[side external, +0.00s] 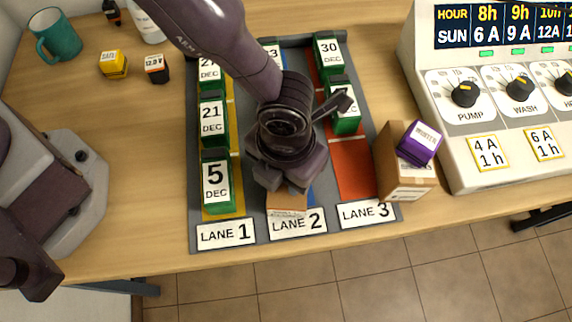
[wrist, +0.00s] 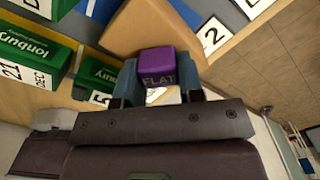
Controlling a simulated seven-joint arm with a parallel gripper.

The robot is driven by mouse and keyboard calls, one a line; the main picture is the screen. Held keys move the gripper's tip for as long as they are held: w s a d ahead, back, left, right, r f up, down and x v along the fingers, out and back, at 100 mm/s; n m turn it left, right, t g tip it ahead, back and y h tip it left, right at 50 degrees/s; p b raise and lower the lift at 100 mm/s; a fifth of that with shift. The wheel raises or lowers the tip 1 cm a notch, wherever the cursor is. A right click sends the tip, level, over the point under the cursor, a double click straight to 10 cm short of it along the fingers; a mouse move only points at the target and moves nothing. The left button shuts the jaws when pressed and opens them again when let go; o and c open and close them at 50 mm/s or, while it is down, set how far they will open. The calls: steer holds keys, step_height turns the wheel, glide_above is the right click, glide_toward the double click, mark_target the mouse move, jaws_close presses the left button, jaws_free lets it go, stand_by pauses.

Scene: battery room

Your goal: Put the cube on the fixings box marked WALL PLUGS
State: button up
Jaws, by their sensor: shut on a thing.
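A purple cube (wrist: 159,66) marked FLAT sits between the fingers of my gripper (wrist: 158,82) in the wrist view. My gripper is shut on it. In the side view my gripper (side external: 288,182) points down over the front of lane 2 and hides the held cube. A brown cardboard box (side external: 287,203) stands just below it at the front of lane 2, and also shows beyond the cube in the wrist view (wrist: 125,35). I cannot tell whether cube and box touch. Another cardboard box (side external: 391,170) stands right of lane 3. I cannot read either box's print.
A second purple cube (side external: 420,142) sits on the right box. Green dated batteries (side external: 216,186) stand in the lanes of the grey tray (side external: 262,229). A control panel (side external: 500,110) stands at right.

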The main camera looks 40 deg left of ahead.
steer(key=o, duration=0.9)
step_height(320, 180, up, 12)
steer(key=shift+r, duration=0.2)
steer(key=w+a+r+n+t, duration=0.1)
steer(key=a+r+n+t, duration=0.1)
steer(key=a+r+n, duration=0.65)
steer(key=w+a+r+n+t, duration=0.1)
steer(key=a+r+n, duration=0.5)
steer(key=a+n, duration=0.5)
steer(key=s+a+r+n+t, duration=0.1)
steer(key=s+a+n, duration=0.3)
steer(key=a+n, duration=0.3)
steer(key=s+a+r+n+t, duration=0.1)
steer(key=s+a+n, duration=0.4)
steer(key=a+n, duration=0.2)
steer(key=shift+r+n+t, duration=0.2)
steer(key=shift+n+t, duration=0.1)
steer(key=shift+n, duration=0.95)
